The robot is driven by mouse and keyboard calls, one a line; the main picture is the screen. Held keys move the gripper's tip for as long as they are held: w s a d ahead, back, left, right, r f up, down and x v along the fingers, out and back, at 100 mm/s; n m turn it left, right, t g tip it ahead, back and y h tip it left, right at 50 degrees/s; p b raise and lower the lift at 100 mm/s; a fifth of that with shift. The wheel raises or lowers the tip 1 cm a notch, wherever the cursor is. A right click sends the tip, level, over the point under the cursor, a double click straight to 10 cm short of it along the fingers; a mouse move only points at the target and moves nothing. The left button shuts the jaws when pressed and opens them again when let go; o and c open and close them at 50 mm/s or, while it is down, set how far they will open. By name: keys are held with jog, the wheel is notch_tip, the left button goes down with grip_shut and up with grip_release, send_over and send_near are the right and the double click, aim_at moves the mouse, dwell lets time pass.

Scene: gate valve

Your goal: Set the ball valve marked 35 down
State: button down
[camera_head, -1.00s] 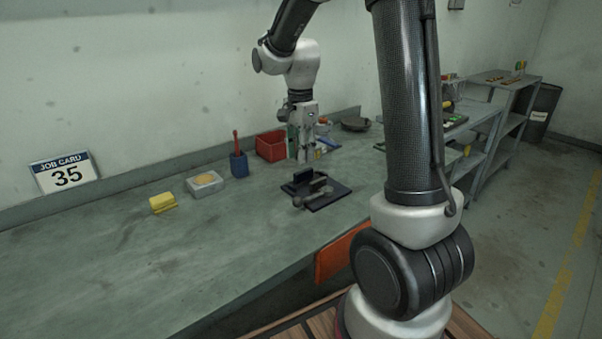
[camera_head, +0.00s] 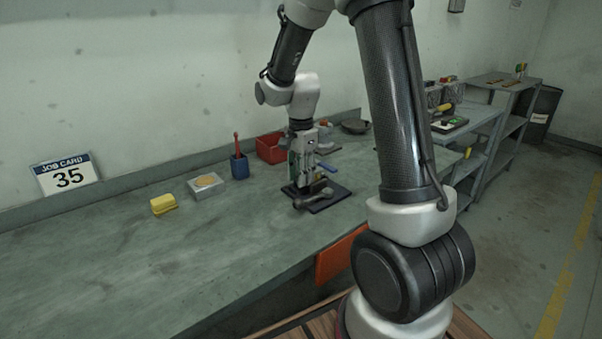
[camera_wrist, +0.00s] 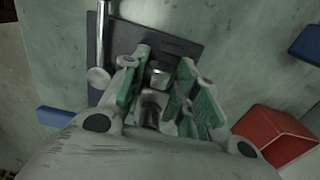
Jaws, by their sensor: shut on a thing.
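My gripper (camera_head: 303,178) points down over the dark plate (camera_head: 338,196) on the workbench. In the wrist view, the green-padded fingers of my gripper (camera_wrist: 162,90) are on either side of a grey metal piece (camera_wrist: 158,78), which looks like the valve's body. My gripper is shut on it, low over the plate (camera_wrist: 178,45). A grey bar with a round end (camera_head: 308,202) shows at the plate's front; it also shows left of the fingers in the wrist view (camera_wrist: 103,50). No number is readable on the valve. The fingers hide much of it.
A job card reading 35 (camera_head: 66,175) stands by the wall. A yellow block (camera_head: 163,204), a grey box (camera_head: 206,184), a blue cup (camera_head: 239,167) and a red bin (camera_head: 270,147) stand along the back. The bench's front left is clear.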

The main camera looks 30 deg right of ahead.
jog(key=shift+s+f, duration=0.1)
jog(key=shift+f, duration=0.15)
jog(key=shift+s+f, duration=0.15)
jog(key=shift+f, duration=0.05)
jog(key=c, duration=1.4)
grip_release()
jog(key=o, duration=0.3)
jog(key=shift+f, duration=0.2)
jog(key=shift+r, duration=0.1)
